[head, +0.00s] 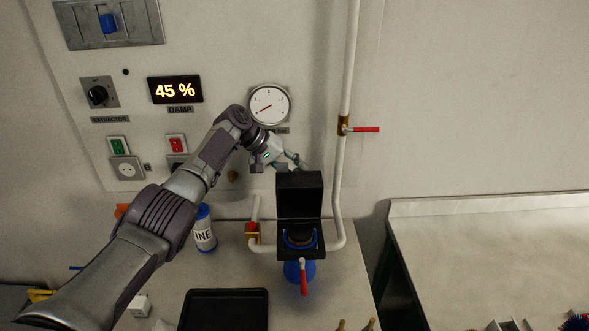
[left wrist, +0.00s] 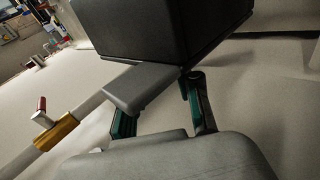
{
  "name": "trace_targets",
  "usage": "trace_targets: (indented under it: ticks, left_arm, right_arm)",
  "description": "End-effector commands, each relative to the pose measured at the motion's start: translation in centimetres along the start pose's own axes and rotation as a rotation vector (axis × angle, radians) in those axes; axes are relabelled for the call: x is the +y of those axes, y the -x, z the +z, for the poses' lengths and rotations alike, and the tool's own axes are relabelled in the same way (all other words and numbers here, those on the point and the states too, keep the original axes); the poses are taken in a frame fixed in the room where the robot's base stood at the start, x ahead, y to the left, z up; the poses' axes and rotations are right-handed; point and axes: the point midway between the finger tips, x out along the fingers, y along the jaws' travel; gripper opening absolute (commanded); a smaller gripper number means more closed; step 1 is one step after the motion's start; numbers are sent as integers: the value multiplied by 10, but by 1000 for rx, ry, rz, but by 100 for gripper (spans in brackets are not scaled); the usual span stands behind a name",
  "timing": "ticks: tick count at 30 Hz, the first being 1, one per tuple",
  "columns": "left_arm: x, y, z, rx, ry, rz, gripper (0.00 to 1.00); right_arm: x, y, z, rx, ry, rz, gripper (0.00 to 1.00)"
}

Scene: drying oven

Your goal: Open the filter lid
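The filter is a black box (head: 288,252) on the white pipe, with a dark round part with a blue ring (head: 300,238) inside. Its black lid (head: 299,194) stands upright at the back, so the box is open. In the left wrist view the dark block at the top seems to be the lid (left wrist: 165,35). My left gripper (head: 296,160) is just behind the lid's upper edge. Its fingers stand apart in the left wrist view (left wrist: 165,100), with nothing seen held. Whether a finger touches the lid cannot be told. My right gripper is not in view.
A red-handled valve (head: 364,129) is on the vertical pipe. Another red handle (head: 303,277) hangs below the filter beside a blue bowl. A blue bottle (head: 203,230) and black tray (head: 225,308) are on the counter. The right counter (head: 480,240) is mostly clear.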

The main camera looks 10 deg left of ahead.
Motion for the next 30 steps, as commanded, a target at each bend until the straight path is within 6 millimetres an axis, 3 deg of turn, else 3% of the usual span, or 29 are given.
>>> trace_targets:
  ticks: [3, 14, 30]
  left_arm:
    - [0, 0, 0, -1, 0, 0, 54]
    - [0, 6, 0, 0, -1, 1, 54]
    - [0, 104, -1, 0, 0, 0, 54]
  right_arm:
    - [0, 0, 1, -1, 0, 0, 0]
    - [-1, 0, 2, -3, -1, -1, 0]
    - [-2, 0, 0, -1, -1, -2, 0]
